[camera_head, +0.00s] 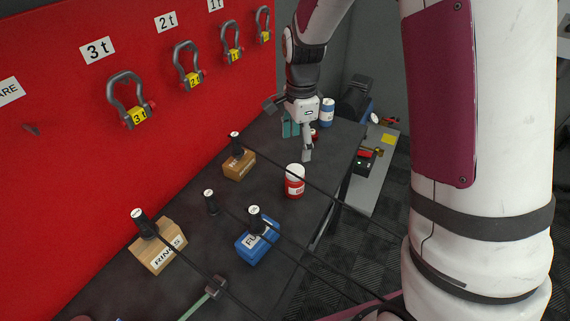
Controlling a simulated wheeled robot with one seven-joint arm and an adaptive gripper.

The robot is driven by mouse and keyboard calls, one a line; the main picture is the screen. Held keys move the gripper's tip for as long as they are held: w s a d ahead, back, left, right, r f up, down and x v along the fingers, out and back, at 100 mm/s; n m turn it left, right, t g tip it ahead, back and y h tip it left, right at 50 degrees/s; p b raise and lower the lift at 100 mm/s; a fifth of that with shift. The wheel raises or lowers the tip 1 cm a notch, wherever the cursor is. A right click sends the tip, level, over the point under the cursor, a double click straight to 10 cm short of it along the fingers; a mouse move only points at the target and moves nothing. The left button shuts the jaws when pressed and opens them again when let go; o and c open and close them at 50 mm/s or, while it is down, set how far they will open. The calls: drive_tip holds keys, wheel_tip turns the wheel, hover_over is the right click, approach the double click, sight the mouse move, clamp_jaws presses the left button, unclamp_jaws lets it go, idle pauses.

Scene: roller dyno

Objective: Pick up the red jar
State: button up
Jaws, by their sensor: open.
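A red jar (294,184) with a white lid and a pale label stands upright on the dark bench. My gripper (299,144) is open, pointing down over the bench, farther back than this jar and apart from it. One finger shows clearly, its tip just behind the jar in the picture. The other finger is hard to make out. A small red item (314,134) sits close behind the gripper, partly hidden by it. I cannot tell whether it is another jar. A teal item (287,126) is seen beside the gripper.
On the bench (205,262) are a cardboard box (239,166), a RINGS box (158,248), a blue box (257,243) and a blue-and-white jar (327,113). Black posts with thin dark rods cross the bench near the jar. A red wall (60,160) with shackles rises at left.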

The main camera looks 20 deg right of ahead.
sight(296, 171)
drive_tip(key=shift+w+f+m, duration=0.15)
drive_tip(key=shift+w+f, duration=0.1)
drive_tip(key=shift+f, duration=0.25)
drive_tip(key=shift+w+f+m, duration=0.15)
drive_tip(key=shift+w+f, duration=0.05)
drive_tip(key=shift+f, duration=0.3)
wheel_tip(296, 171, down, 8)
drive_tip(key=shift+r, duration=0.2)
drive_tip(key=shift+w+f+p, duration=0.2)
drive_tip(key=shift+f+p, duration=0.35)
drive_tip(key=shift+f, duration=2.4)
drive_tip(key=c, duration=1.5)
drive_tip(key=shift+c, duration=0.2)
drive_tip(key=shift+r, duration=0.15)
